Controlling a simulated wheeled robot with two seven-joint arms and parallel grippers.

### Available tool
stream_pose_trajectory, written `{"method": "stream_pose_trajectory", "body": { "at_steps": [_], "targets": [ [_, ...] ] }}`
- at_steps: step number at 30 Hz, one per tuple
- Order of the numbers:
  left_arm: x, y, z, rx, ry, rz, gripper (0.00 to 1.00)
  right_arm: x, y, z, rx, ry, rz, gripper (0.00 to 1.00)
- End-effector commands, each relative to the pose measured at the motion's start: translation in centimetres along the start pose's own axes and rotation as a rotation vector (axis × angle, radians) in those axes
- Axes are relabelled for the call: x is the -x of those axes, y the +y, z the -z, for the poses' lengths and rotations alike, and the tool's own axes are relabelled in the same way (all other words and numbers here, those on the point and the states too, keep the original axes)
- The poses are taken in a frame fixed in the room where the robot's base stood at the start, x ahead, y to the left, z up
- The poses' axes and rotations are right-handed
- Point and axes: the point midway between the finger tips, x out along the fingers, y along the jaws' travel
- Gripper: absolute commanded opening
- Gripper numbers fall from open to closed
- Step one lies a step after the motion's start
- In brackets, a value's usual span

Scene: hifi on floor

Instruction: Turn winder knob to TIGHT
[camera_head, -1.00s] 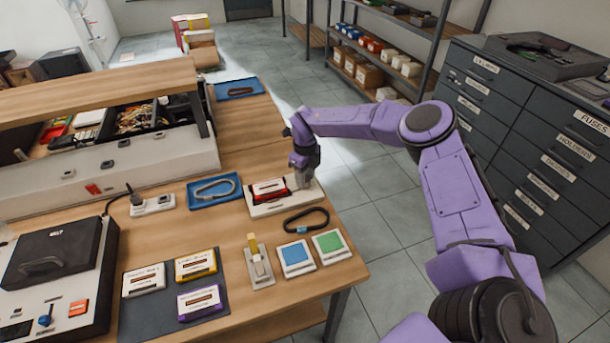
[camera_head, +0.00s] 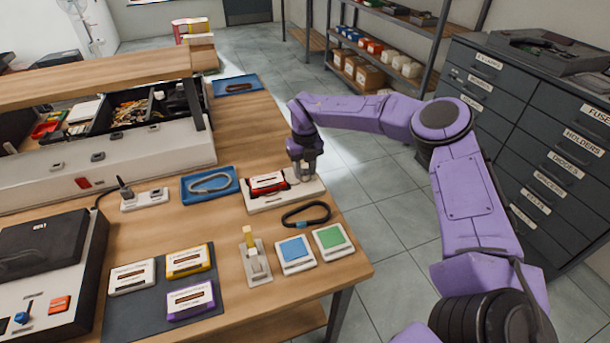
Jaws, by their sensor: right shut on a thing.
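The winder (camera_head: 258,204) is a white base near the table's right edge. A red cassette (camera_head: 268,184) lies on its left part. My right gripper (camera_head: 305,176) points down at the right end of the winder, shut on the winder knob. The fingers largely hide the knob, so its setting and any TIGHT mark cannot be read. My left gripper is not in view.
A blue tray with a grey loop (camera_head: 211,197) stands left of the winder. A black loop (camera_head: 305,215), a blue pad (camera_head: 295,249) and a green pad (camera_head: 332,236) lie in front. Several cassettes lie on a dark mat (camera_head: 150,321). Drawer cabinets (camera_head: 535,130) stand at the right.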

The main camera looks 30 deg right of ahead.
Motion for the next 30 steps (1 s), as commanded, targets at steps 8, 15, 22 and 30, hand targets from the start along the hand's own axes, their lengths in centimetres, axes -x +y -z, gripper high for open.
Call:
{"method": "stream_pose_trajectory", "body": {
  "at_steps": [8, 15, 22, 30],
  "targets": [
    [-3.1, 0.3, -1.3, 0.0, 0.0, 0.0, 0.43, -0.5, 0.0, -0.1, -0.258, -0.006, 0.0, 0.07],
    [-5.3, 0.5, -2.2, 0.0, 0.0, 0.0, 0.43, -0.4, 0.0, -0.1, -0.483, -0.006, -0.002, 0.07],
    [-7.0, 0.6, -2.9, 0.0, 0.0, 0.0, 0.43, -0.3, -0.1, -0.1, -0.666, -0.006, 0.0, 0.07],
    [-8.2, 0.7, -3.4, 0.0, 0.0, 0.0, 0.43, -0.2, -0.1, -0.1, -0.808, -0.006, 0.0, 0.07]
  ]
}}
